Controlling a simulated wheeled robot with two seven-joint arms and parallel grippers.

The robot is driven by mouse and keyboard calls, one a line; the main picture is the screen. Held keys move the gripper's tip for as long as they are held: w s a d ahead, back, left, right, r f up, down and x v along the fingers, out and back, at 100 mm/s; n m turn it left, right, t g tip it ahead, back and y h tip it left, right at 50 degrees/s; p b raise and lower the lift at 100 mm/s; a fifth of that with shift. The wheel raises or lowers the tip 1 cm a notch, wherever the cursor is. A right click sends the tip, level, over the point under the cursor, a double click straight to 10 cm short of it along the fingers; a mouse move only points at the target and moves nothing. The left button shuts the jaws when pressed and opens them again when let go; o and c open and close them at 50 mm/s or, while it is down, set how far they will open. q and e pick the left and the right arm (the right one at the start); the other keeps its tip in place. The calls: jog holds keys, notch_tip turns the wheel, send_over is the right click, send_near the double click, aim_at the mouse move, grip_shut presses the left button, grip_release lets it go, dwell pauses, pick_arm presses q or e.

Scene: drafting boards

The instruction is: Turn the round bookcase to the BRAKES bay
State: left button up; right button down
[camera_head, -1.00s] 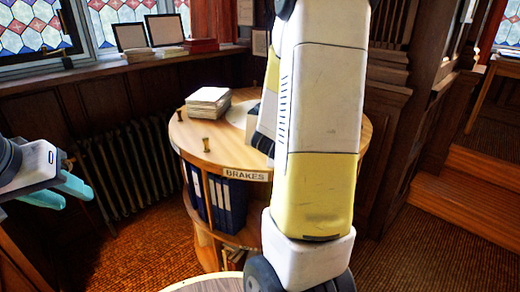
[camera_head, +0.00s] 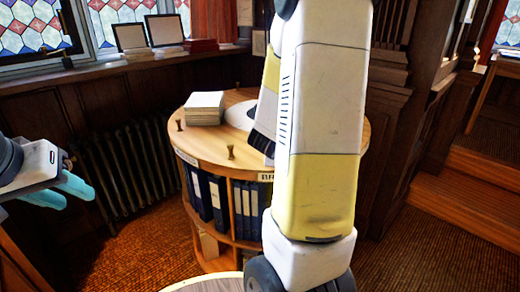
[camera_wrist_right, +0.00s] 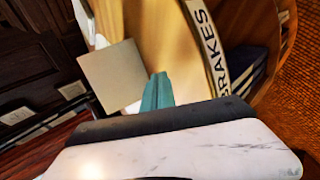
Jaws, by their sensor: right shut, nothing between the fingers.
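The round wooden bookcase (camera_head: 205,148) stands in the middle of the head view, with dark blue binders (camera_head: 215,200) in its bays. The BRAKES label (camera_head: 265,177) on its rim is mostly hidden behind my right arm there; it reads in full in the right wrist view (camera_wrist_right: 207,45). My left gripper (camera_head: 78,200) is open and empty, left of the bookcase.
A stack of white paper (camera_head: 203,107) sits on the bookcase top. A radiator (camera_head: 125,165) stands against the panelled wall behind left. A pale round surface (camera_head: 205,285) lies at the bottom edge. Wooden steps (camera_head: 470,195) rise at right.

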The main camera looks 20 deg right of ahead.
jog(key=shift+a+r, duration=0.35)
notch_tip(320, 180, up, 8)
dwell(0.4)
